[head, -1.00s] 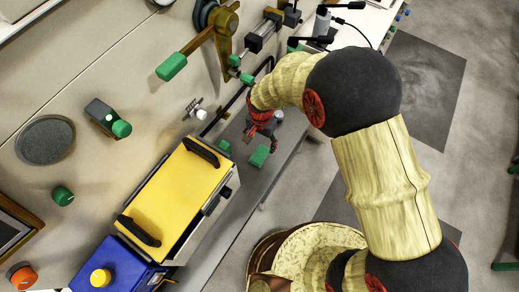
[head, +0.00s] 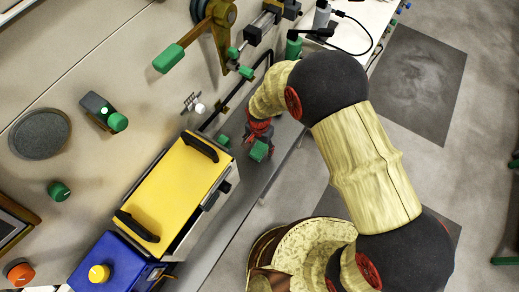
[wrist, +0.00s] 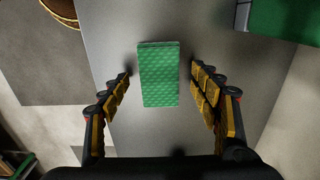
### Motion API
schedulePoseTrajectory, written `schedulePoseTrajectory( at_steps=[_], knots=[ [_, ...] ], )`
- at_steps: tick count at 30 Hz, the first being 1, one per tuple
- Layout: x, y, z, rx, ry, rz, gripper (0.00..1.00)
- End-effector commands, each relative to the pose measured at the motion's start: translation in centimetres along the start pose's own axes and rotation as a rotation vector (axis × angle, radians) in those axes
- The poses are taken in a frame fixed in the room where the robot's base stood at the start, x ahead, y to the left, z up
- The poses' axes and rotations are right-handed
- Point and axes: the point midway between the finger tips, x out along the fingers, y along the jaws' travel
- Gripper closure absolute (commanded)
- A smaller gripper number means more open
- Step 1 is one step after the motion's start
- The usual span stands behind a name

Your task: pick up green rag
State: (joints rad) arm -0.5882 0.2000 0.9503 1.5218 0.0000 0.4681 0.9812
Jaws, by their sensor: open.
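The green rag (wrist: 158,75) is a small textured green block shape lying on the grey bench top. In the wrist view it lies between and a little beyond the fingertips of my gripper (wrist: 161,85), with a gap on both sides. The gripper is open and empty. In the head view the rag (head: 259,151) shows just below my gripper (head: 257,136), whose fingers are partly hidden by the wrist.
A yellow-topped box (head: 178,190) with black handles stands close to the left of the rag. A blue box (head: 112,262) with a yellow knob is at lower left. A wall lever with a green handle (head: 169,59) is above. The bench edge (head: 262,197) drops to the floor at right.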

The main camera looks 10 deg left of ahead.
Motion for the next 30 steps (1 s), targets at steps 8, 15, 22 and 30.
schedulePoseTrajectory(
  at_steps=[8, 15, 22, 30],
  knots=[
    [-0.01, 0.04, 0.03, 0.0, -0.001, 0.001, 0.51],
    [-0.01, 0.04, 0.03, 0.0, -0.001, 0.001, 0.64],
    [-0.01, 0.05, 0.03, 0.0, -0.001, 0.001, 0.77],
    [-0.01, 0.04, 0.03, 0.0, -0.001, 0.001, 0.84]
  ],
)
